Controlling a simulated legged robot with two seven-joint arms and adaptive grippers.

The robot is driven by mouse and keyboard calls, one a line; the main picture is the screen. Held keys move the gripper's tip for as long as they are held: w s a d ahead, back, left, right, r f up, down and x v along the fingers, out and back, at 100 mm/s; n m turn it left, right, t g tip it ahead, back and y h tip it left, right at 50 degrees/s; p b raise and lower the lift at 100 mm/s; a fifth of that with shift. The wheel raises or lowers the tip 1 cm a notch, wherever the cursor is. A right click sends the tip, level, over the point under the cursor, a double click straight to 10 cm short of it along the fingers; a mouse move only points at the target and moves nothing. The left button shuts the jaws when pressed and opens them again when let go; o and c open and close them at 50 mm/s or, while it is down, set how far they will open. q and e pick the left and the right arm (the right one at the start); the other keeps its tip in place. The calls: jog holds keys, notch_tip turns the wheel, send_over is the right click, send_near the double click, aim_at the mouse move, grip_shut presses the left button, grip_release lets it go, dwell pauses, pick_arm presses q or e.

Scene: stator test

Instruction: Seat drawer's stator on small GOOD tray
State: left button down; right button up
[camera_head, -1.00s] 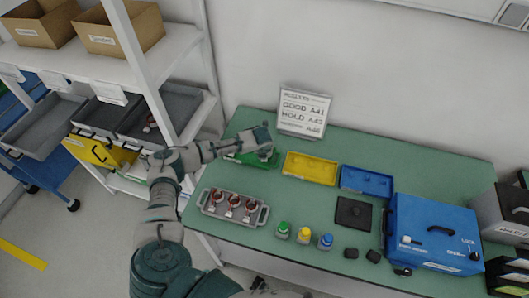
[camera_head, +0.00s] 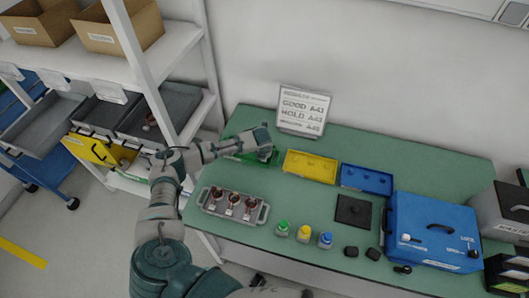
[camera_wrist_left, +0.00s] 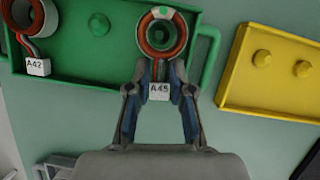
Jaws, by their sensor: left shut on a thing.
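My left gripper (camera_wrist_left: 158,75) is shut on a copper-wound stator (camera_wrist_left: 147,50) with a white tag reading A45. Its ring is over the right part of the green tray (camera_wrist_left: 75,65), with green showing through its centre. I cannot tell whether the ring rests on a peg or hangs above it. Another stator (camera_wrist_left: 22,20), tagged A42, is at that tray's left end. A bare peg (camera_wrist_left: 98,22) stands between them. In the head view my left gripper (camera_head: 266,153) hides much of the green tray (camera_head: 232,155). My right gripper is not in view.
A yellow tray (camera_head: 310,167) and a blue tray (camera_head: 366,179) stand right of the green one. A grey tray (camera_head: 212,210) with three stators is in front. A sign (camera_head: 303,108) stands behind. An open shelf drawer (camera_head: 137,132) at left holds a small part.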

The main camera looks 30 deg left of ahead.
pick_arm(q)
jog(key=shift+a+f+p, duration=0.1)
jog(key=shift+f+p, duration=0.2)
jog(key=shift+f, duration=0.15)
dwell(0.4)
jog(key=c, duration=1.2)
grip_release()
jog(key=shift+r+p, duration=2.55)
jog(key=shift+p, duration=0.2)
